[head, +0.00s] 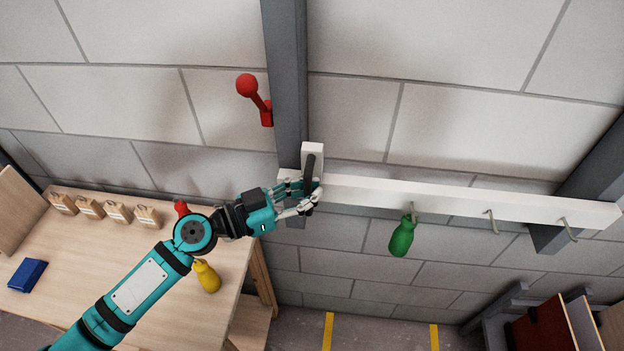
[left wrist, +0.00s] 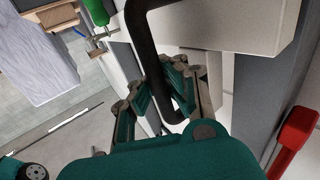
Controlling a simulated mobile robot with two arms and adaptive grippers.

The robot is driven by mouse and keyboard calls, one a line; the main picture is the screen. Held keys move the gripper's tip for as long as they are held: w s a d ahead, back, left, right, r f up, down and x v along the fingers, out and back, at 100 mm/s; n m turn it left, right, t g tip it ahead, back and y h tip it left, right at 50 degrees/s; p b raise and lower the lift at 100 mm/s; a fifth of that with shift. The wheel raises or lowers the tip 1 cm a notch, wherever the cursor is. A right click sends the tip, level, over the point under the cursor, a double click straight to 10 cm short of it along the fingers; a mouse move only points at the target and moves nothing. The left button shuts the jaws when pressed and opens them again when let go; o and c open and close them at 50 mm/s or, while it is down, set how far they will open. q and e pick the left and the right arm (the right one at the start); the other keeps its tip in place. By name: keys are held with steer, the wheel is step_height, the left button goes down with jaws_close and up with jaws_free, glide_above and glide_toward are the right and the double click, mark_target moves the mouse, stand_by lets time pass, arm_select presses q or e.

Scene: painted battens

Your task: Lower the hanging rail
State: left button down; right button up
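The white hanging rail (head: 460,197) runs level across the front of two grey posts and carries several hooks. A black bar handle (head: 310,170) stands on a white block at its left end. My left gripper (head: 308,196) is at this handle. In the left wrist view its fingers (left wrist: 168,80) lie on both sides of the black handle (left wrist: 142,25) and look closed on it. A green pear-shaped item (head: 402,237) hangs from a rail hook. A red lever with a ball knob (head: 247,86) sits on the left post, above the rail. My right gripper is not in view.
A wooden table (head: 100,260) at lower left holds several tagged wooden blocks (head: 90,208), a blue item (head: 27,275) and a yellow pear-shaped item (head: 207,277). A rack with boards (head: 545,335) stands at lower right. Floor with yellow stripes (head: 328,330) is clear below the rail.

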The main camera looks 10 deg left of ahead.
arm_select(q)
steer(key=shift+s+f, duration=0.1)
steer(key=shift+f, duration=0.45)
steer(key=c, duration=1.8)
jaws_free()
steer(key=shift+a, duration=0.1)
steer(key=shift+c, duration=0.2)
steer(key=o, duration=0.6)
steer(key=shift+s+a+r, duration=0.15)
steer(key=shift+a+r, duration=0.1)
steer(key=shift+a, duration=0.05)
steer(key=shift+c, duration=0.2)
steer(key=shift+d, duration=0.15)
steer(key=v, duration=1.2)
